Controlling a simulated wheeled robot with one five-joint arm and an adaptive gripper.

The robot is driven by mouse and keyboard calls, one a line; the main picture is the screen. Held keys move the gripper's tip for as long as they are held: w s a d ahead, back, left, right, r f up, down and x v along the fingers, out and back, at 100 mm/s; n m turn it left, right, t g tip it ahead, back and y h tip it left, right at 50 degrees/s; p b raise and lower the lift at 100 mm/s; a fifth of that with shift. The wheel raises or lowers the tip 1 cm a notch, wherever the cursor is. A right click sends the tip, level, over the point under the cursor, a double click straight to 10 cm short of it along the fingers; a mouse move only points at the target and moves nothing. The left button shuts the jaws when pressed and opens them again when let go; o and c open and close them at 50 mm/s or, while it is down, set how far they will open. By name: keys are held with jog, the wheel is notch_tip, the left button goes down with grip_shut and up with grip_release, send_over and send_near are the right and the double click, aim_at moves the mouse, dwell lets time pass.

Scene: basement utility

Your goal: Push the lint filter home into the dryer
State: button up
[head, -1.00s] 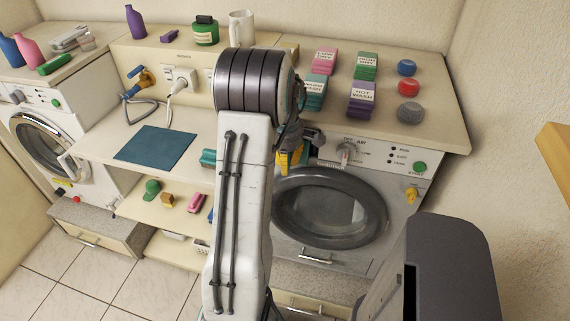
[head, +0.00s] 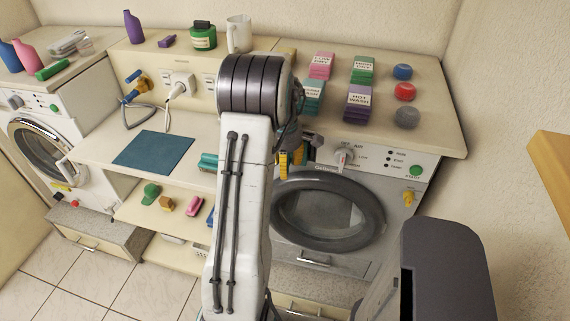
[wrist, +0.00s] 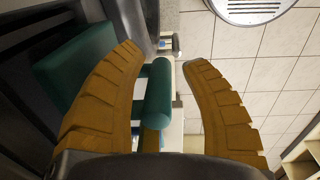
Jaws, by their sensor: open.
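In the wrist view a teal block (wrist: 82,68) with a teal bar handle (wrist: 158,95) looks like the lint filter. The handle lies between the spread yellow fingers of my gripper (wrist: 160,62), nearer the left finger. My gripper is open and not clamped on it. In the head view my gripper (head: 291,163) is just behind my arm, at the left end of the dryer's front panel. The dryer (head: 385,165) stands at right, its round dark door (head: 328,212) shut. The filter's slot is hidden; I cannot tell how deep it sits.
Label-topped stacks (head: 357,103) and round knobs (head: 405,91) stand on the dryer's top. A counter with a teal mat (head: 153,152) and shelves lies left. Another machine (head: 45,140) stands far left. A dark grey box (head: 440,255) is at front right. Tiled floor is at lower left.

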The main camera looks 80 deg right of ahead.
jog(key=shift+r, duration=0.1)
jog(key=r, duration=1.1)
jog(key=shift+a+r, duration=0.4)
